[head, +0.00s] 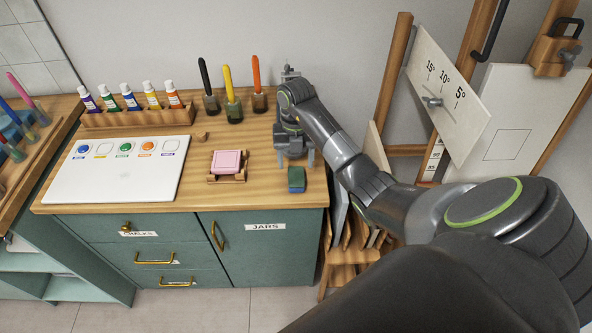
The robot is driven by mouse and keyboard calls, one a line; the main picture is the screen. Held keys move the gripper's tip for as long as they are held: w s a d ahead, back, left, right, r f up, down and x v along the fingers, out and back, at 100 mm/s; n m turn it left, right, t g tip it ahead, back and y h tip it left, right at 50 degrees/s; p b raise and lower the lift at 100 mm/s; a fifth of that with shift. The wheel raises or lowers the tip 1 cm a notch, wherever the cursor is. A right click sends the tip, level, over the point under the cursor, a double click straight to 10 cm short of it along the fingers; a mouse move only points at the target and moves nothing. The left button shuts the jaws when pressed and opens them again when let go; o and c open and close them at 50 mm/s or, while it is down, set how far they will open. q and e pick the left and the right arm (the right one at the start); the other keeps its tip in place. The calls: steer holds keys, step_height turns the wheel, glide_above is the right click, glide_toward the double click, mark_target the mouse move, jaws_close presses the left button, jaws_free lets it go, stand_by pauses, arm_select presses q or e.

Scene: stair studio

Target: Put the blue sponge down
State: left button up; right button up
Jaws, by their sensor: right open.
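The blue sponge (296,180) rests on the wooden counter top (225,195) near its right front corner. It is a small block with a blue face and a greenish top. My right gripper (296,163) points down just behind and above the sponge. Its fingers are apart and nothing shows between them. The sponge appears to be free of the fingers, though the exact gap is hard to tell. My left gripper is not in the head view.
A pink block (228,162) sits in a wooden holder (240,177) left of the sponge. A white palette (62,180) lies further left. Paint tubes (152,95) and brush jars (260,102) stand behind. An easel board (445,85) stands right of the counter.

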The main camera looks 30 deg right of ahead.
mark_target(295, 172)
step_height(295, 172, up, 6)
steer(key=p, duration=0.5)
steer(key=shift+w+d+r, duration=0.2)
steer(key=shift+w+r, duration=0.05)
steer(key=shift+a+f, duration=0.1)
